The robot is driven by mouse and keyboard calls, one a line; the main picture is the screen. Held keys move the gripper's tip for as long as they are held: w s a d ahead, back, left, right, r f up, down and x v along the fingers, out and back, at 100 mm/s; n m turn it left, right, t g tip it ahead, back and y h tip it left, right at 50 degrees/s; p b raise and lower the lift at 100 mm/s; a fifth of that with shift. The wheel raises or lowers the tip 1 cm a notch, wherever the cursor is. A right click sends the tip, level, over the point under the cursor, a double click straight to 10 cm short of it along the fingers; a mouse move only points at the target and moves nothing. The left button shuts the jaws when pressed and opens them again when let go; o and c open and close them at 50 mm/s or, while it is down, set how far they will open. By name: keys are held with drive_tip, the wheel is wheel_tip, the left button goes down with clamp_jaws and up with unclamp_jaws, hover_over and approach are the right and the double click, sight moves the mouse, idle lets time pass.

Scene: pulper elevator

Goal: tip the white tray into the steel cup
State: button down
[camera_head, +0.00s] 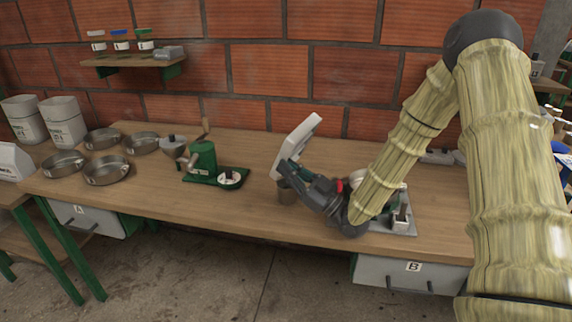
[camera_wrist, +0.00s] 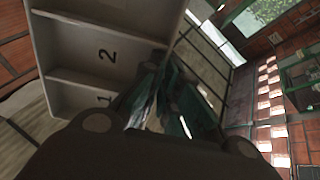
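The white tray (camera_head: 299,138) is tilted steeply above the table in the head view, with its upper end raised to the right. In the wrist view the tray (camera_wrist: 110,40) shows compartments marked 1 and 2, and what I see of them looks empty. My gripper (camera_head: 287,168) is shut on the tray's lower edge; in the wrist view its fingers (camera_wrist: 160,85) meet the tray's side. The steel cup (camera_head: 287,192) stands on the table just below the tray's low end, partly hidden by my gripper. The inside of the cup is not visible.
A green grinder (camera_head: 202,158) with a small white dish (camera_head: 229,179) stands to the left. Several metal pans (camera_head: 107,170) and white buckets (camera_head: 63,121) are farther left. A grey-based device (camera_head: 402,222) sits right of my gripper. A wall shelf (camera_head: 130,61) holds jars.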

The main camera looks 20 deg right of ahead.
sight(279, 158)
drive_tip(key=shift+w+a+r+g+h+p, duration=0.45)
drive_tip(key=shift+g+h+p, duration=0.3)
drive_tip(key=shift+p, duration=1.55)
drive_tip(key=shift+w+a+r+g+h+p, duration=0.45)
drive_tip(key=shift+g+p, duration=0.5)
drive_tip(key=shift+p, duration=1.3)
drive_tip(key=p, duration=0.2)
drive_tip(key=w+g+h+p, duration=0.1)
drive_tip(key=p, duration=0.1)
drive_tip(key=shift+w+a+r+g+h+p, duration=0.25)
drive_tip(key=shift+a+g+h+p, duration=0.05)
drive_tip(key=shift+a, duration=0.1)
drive_tip(key=w+a+f+g+h+p, duration=0.5)
drive_tip(key=g+h+p, duration=0.5)
drive_tip(key=p, duration=0.9)
drive_tip(key=shift+w+f+g, duration=0.8)
drive_tip(key=shift+w+g, duration=0.1)
drive_tip(key=shift+g, duration=0.9)
